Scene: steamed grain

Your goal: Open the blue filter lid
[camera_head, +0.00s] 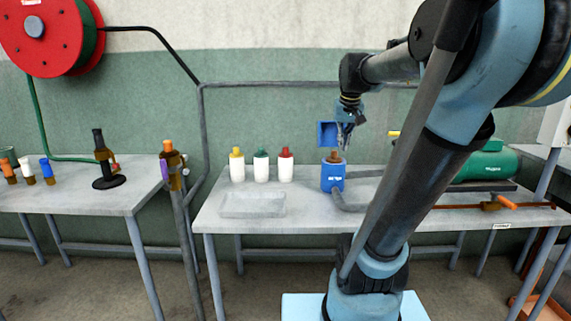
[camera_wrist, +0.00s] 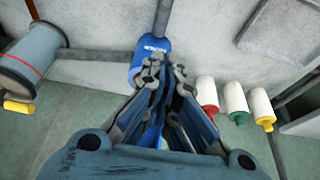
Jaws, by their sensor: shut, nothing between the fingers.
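The blue filter (camera_head: 332,179) stands upright on the middle table, with white lettering on its front and a brown piece at its top. A blue square panel (camera_head: 324,130) shows above and behind it; I cannot tell whether it is the filter's lid or is joined to it. My gripper (camera_head: 343,146) is just above the filter's top, in front of the panel, pointing down. In the wrist view the fingers (camera_wrist: 163,66) are shut and empty, overlapping the filter (camera_wrist: 150,46) and hiding part of it. Some blue shows between the finger links.
Several white bottles with yellow, green and red caps (camera_head: 285,166) stand left of the filter. A shallow grey tray (camera_head: 252,213) lies at the front left. A grey hose (camera_head: 349,204) runs from the filter. A green tank (camera_head: 487,165) is at the right.

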